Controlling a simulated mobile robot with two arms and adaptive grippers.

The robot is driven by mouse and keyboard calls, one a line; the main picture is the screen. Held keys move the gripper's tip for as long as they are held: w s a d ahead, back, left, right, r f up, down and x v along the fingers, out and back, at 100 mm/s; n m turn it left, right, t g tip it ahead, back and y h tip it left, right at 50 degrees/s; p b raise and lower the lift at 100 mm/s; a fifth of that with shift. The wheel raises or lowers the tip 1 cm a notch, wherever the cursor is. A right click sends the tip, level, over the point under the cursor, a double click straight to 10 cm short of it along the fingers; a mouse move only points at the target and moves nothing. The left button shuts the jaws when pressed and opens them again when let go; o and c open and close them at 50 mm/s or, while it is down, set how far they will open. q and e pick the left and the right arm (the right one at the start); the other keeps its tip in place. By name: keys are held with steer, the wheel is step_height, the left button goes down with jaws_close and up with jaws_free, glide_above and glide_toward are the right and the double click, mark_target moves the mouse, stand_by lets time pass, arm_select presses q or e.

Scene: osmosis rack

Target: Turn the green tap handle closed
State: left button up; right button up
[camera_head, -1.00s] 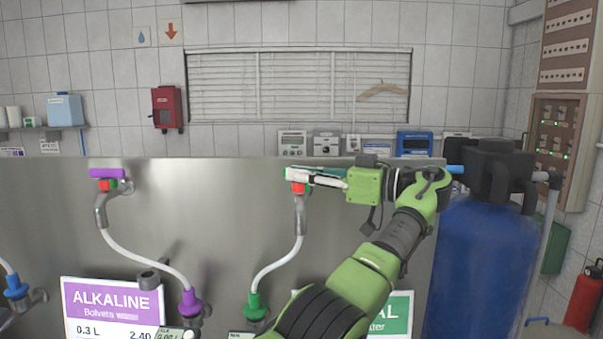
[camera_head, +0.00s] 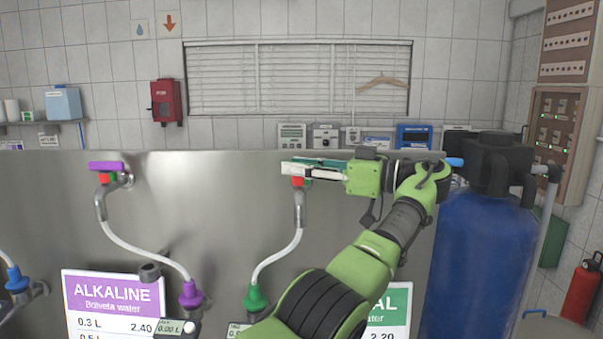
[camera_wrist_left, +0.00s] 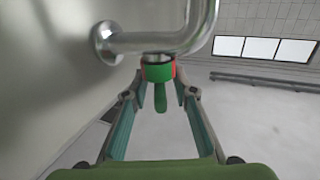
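The green tap handle (camera_wrist_left: 160,97) points toward the camera in the left wrist view, below a bent metal pipe and beside a red part. My left gripper (camera_wrist_left: 160,86) is open, with one finger on each side of the handle and visible gaps. In the head view my left gripper (camera_head: 288,169) is at the top of the right-hand tap, just above its red collar (camera_head: 298,182). The gripper hides the green handle there. My right gripper is not in view.
The tap is mounted on a steel panel (camera_head: 215,220). A tap with a purple handle (camera_head: 106,166) is to the left. A white hose with a green nozzle (camera_head: 256,297) hangs below the tap. A blue tank (camera_head: 480,265) stands at the right.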

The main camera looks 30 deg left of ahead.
arm_select(q)
steer(key=shift+f+t, duration=0.1)
steer(key=shift+t, duration=0.2)
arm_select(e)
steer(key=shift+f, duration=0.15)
arm_select(q)
steer(key=shift+m+t+b, duration=0.35)
steer(key=shift+m+t, duration=0.05)
steer(key=shift+t, duration=0.1)
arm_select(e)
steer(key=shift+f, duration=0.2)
